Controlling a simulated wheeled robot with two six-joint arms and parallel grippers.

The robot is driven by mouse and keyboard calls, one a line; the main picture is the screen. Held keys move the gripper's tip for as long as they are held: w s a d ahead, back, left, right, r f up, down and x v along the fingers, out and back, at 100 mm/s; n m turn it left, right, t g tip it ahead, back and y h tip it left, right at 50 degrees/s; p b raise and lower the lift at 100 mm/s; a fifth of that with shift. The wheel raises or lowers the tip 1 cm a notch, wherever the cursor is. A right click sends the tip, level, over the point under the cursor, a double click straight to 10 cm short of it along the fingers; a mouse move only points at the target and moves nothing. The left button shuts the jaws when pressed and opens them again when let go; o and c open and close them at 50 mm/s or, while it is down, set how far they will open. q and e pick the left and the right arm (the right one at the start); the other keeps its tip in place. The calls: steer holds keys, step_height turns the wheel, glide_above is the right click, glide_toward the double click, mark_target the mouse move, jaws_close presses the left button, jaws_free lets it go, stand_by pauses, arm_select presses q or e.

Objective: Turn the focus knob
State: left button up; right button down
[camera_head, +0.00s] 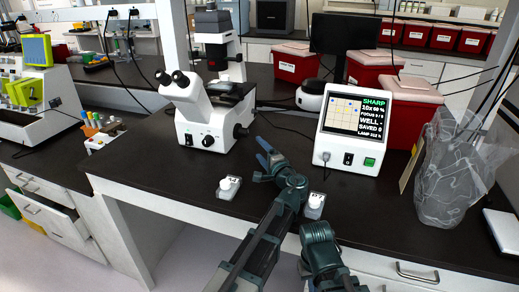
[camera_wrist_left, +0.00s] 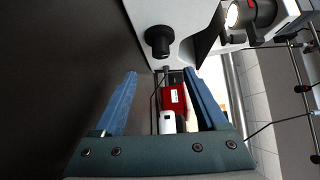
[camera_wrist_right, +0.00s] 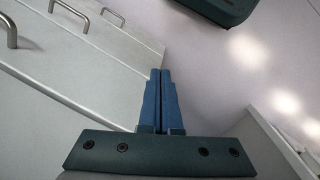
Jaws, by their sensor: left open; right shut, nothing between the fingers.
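The white microscope (camera_head: 205,112) stands on the dark bench, with its black focus knob (camera_head: 240,131) low on its right side. The knob (camera_wrist_left: 158,41) also shows in the left wrist view, just beyond the fingertips and between their lines. My left gripper (camera_head: 264,151) is open and empty, its blue fingers pointing at the knob with a gap between. It also shows in the left wrist view (camera_wrist_left: 162,73). The monitor (camera_head: 355,128) to the right reads SHARP. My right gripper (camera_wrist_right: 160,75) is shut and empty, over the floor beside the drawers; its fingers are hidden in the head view.
Two small white-topped pieces (camera_head: 229,186) (camera_head: 314,204) sit near the bench's front edge, beside my left arm. A clear crumpled bag (camera_head: 449,170) stands at the right. Red bins (camera_head: 297,64) are behind. Bare bench lies between microscope and monitor.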

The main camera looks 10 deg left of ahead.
mark_target(248, 133)
arm_select(q)
steer(key=r+p, duration=0.1)
steer(key=p, duration=0.2)
steer(key=r+m+g+p, duration=0.1)
steer(key=p, duration=0.1)
steer(key=r+m+g+h+p, duration=0.1)
steer(key=r+p, duration=0.1)
steer(key=p, duration=0.1)
steer(key=shift+w+d+r+p, duration=0.1)
steer(key=shift+w+d+p, duration=0.15)
steer(key=shift+w+p, duration=0.1)
steer(key=shift+d+m+g+p, duration=0.1)
steer(key=shift+m+g+p, duration=0.2)
steer(key=shift+g+p, duration=0.1)
steer(key=shift+f, duration=0.25)
steer(key=shift+w+a+f+b, duration=0.15)
steer(key=shift+w+a+b, duration=0.1)
steer(key=shift+w+b, duration=0.05)
steer(key=b+x, duration=0.3)
steer(key=x, duration=1)
steer(key=shift+d+f+b, duration=0.1)
steer(key=shift+b, duration=0.2)
